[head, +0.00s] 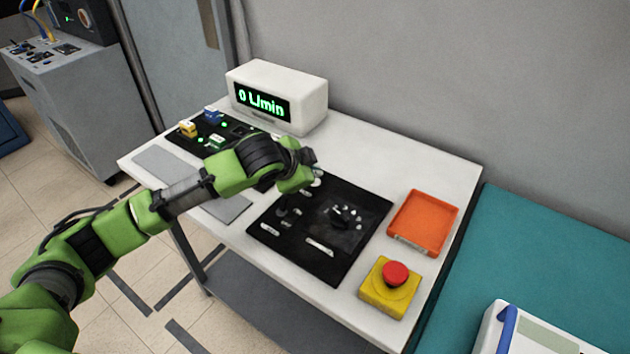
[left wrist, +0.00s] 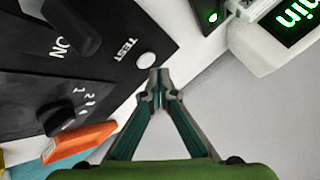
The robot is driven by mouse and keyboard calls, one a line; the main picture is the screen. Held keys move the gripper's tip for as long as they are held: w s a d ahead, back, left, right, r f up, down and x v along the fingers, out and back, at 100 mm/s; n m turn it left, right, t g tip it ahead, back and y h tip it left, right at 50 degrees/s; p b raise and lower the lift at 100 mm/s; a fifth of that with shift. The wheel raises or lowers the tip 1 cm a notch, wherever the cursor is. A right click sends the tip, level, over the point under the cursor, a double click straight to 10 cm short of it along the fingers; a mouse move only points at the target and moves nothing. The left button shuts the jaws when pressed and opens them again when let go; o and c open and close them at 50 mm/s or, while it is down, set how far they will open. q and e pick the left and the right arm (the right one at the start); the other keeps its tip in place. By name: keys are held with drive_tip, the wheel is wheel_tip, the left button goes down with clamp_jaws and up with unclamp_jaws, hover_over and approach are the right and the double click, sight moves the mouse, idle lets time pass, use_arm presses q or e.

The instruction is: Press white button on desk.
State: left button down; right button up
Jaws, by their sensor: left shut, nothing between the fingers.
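The white button (left wrist: 146,61) is small and round, beside the word TEST on a black panel (left wrist: 85,30). In the head view the black panel (head: 285,250) lies on the white desk (head: 455,168), with the white button (head: 317,181) at its far edge. My left gripper (left wrist: 158,76) is shut and empty, its fingertips appearing just beside the button in the left wrist view. In the head view the left gripper (head: 314,172) is over the panel's far edge, mostly hidden by my green arm. I cannot tell whether the tips touch the button. My right gripper is not in view.
A white box with a green "0 L/min" display (head: 276,97) stands at the back. A second black panel (head: 185,138) is at left. An orange tray (head: 423,222) and a red emergency button (head: 396,273) on a yellow base are at right. A wall is behind the desk.

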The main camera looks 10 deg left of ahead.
use_arm(q)
drive_tip(key=shift+f, duration=0.1)
drive_tip(key=shift+f, duration=0.25)
drive_tip(key=shift+f, duration=0.5)
idle(0.7)
drive_tip(key=shift+p, duration=0.3)
drive_tip(key=shift+r+p, duration=0.85)
drive_tip(key=shift+p, duration=0.25)
wheel_tip(320, 180, up, 5)
drive_tip(key=p, duration=0.5)
drive_tip(key=shift+p, duration=0.4)
